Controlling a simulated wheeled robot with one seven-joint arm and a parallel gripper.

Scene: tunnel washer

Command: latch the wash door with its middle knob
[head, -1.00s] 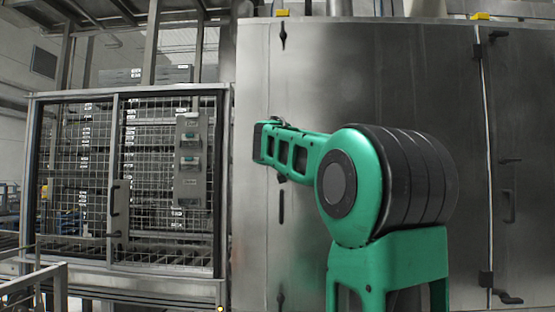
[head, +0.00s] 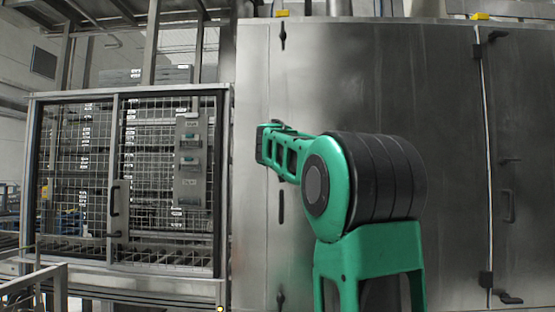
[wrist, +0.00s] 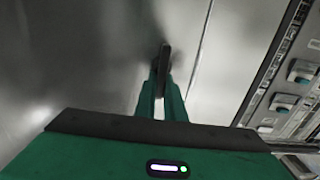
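The wash door (head: 350,75) is the tall brushed-steel panel filling the middle of the head view, and it looks flush with the frame. Its middle knob (wrist: 164,57) shows in the wrist view as a dark upright bar at the tips of my gripper's green fingers (wrist: 161,88). The fingers flank the knob closely; whether they press on it is not clear. In the head view my gripper (head: 262,144) is against the left part of the door and hides the middle knob. A top knob (head: 283,35) and a bottom knob (head: 280,299) stand about upright.
A dark slot-like handle (head: 281,206) is on the door below my gripper. A mesh cage (head: 75,190) with a control box (head: 190,160) stands to the left. A second steel door with a handle (head: 508,205) is at right. A rail (head: 30,280) is at lower left.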

